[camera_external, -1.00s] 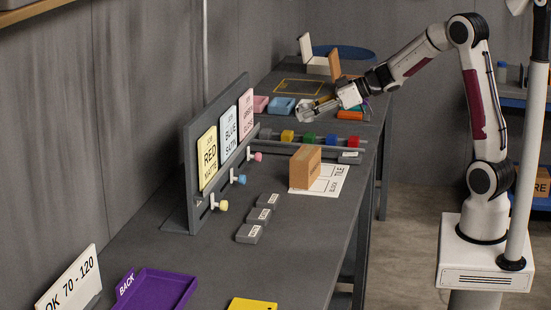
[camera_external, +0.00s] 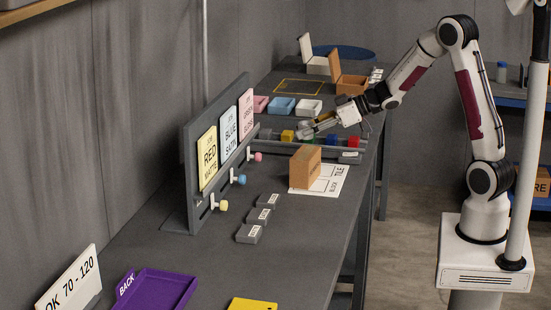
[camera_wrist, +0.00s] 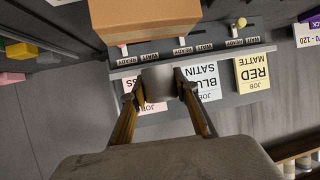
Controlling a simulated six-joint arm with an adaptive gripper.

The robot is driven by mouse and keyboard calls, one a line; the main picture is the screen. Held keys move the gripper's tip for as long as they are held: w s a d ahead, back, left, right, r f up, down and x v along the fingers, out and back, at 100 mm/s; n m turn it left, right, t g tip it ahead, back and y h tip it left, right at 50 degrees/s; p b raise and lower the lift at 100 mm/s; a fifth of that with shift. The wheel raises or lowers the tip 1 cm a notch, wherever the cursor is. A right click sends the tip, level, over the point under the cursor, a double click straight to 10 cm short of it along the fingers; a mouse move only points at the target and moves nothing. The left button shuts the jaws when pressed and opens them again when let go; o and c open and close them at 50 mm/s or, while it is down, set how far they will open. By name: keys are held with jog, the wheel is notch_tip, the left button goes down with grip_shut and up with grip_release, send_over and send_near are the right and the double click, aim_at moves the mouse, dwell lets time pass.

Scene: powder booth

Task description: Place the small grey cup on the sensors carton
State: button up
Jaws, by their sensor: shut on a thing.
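My gripper (camera_external: 306,132) is over the rack of coloured blocks near the middle of the bench in the external view. In the wrist view my gripper (camera_wrist: 160,88) is shut on a small grey cup (camera_wrist: 158,82), held between the two fingertips. The cup is hard to make out in the external view. I see no carton with a readable sensors label. Two open lidded boxes stand at the back of the bench, a pale one (camera_external: 318,66) and a brown one (camera_external: 351,86); I cannot tell whether either is the sensors carton.
A sign board with red, blue and green job cards (camera_external: 208,158) stands along the left side.

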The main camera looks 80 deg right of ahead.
aim_at(306, 153)
jog(key=shift+f, duration=0.4)
jog(key=shift+f, duration=1.9)
jog(key=shift+f, duration=0.15)
jog(key=o, duration=1.1)
jog(key=shift+v, duration=6.15)
jog(key=shift+w, duration=0.1)
